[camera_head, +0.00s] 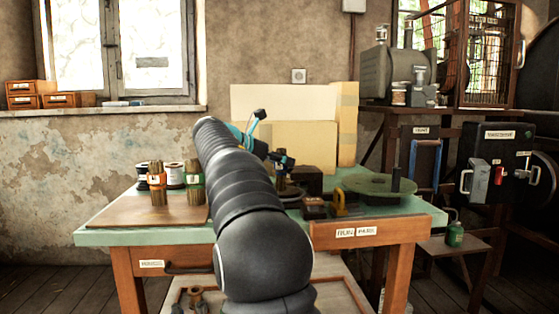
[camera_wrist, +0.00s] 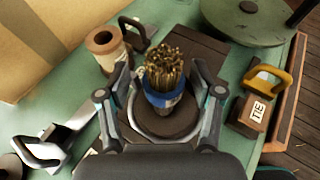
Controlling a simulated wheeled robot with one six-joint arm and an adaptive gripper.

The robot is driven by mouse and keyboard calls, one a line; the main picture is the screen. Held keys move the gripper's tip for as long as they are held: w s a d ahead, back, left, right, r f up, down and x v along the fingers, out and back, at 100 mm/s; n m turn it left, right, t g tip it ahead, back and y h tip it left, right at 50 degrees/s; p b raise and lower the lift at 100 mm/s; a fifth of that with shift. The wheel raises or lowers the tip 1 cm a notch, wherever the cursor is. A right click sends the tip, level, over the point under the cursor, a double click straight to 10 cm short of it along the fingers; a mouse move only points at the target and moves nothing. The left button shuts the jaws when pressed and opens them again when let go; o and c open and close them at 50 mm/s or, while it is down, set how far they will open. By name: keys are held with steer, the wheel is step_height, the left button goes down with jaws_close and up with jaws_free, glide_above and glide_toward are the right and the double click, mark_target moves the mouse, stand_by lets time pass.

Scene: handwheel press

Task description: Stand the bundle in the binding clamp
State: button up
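A bundle of thin brown sticks with a blue band (camera_wrist: 165,85) stands nearly upright on a round dark base (camera_wrist: 166,122) in the wrist view. A dark block (camera_wrist: 205,55) lies behind it. I cannot tell whether these dark parts are the binding clamp. My gripper (camera_wrist: 163,78) is open, one finger on each side of the bundle, with visible gaps to it. In the head view, my arm hides much of this spot, and the dark block (camera_head: 308,180) shows beside it. Two other bundles, orange-banded (camera_head: 157,182) and green-banded (camera_head: 194,182), stand on the left.
A block with a yellow handle and a TIE label (camera_wrist: 258,108) stands close on the right. A large green disc (camera_head: 380,187) takes up the table's right side. A brown board (camera_head: 120,212) lies at left.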

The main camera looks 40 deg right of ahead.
steer(key=shift+r, duration=0.1)
steer(key=shift+a+r, duration=0.15)
steer(key=p+v, duration=0.1)
steer(key=v, duration=1)
steer(key=shift+a, duration=0.3)
steer(key=shift+s+r, duration=0.1)
steer(key=shift+r, duration=0.05)
steer(key=s+a+f+m+t+y, duration=0.1)
steer(key=s+a+f, duration=0.1)
steer(key=s+a+f+m+t+y, duration=0.1)
steer(key=s+a+f+y, duration=0.1)
steer(key=s+f, duration=0.1)
steer(key=s+a+f+m+y, duration=0.1)
steer(key=s+a+f+m, duration=0.1)
steer(key=a, duration=0.1)
steer(key=shift+s+f+t, duration=0.2)
steer(key=shift+s+t, duration=0.1)
steer(key=shift+t, duration=0.1)
steer(key=s+a+f+m+t+y, duration=0.1)
steer(key=s+a+f+m+y, duration=0.3)
steer(key=s+a+f+m, duration=0.3)
steer(key=s+a+f+m+t+y, duration=0.1)
steer(key=s+a+f+m+y, duration=0.4)
steer(key=s+a+f, duration=0.6)
steer(key=s+f+m, duration=0.2)
steer(key=s+f, duration=0.2)
steer(key=f, duration=0.2)
steer(key=shift+a+m+y, duration=0.15)
steer(key=shift+m+y, duration=0.15)
